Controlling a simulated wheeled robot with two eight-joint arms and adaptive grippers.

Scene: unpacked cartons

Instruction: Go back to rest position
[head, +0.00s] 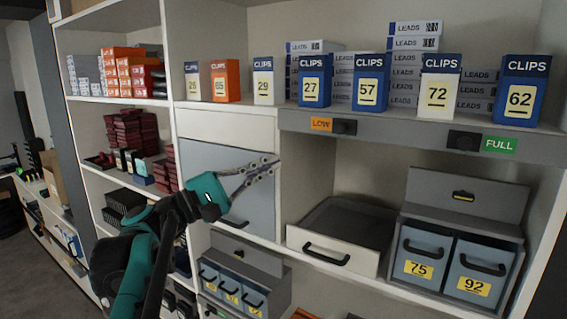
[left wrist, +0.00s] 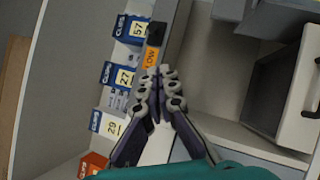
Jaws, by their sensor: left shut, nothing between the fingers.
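My left gripper (head: 262,166) is shut and empty in the head view. It is in front of the shelf unit, before a grey-blue cabinet door (head: 240,172) and below the row of clip boxes. The left wrist view also shows the left gripper (left wrist: 160,75), its fingers together with nothing between them. The orange LOW label (left wrist: 151,58) is behind the fingertips there; I cannot tell the distance. My right gripper does not show in either view.
Clip boxes, such as box 27 (head: 314,80) and box 62 (head: 522,90), line the upper shelf. An open drawer (head: 327,252) juts out at lower middle. Bins 75 (head: 424,252) and 92 (head: 480,270) stand to its right. Floor (head: 50,270) shows at lower left.

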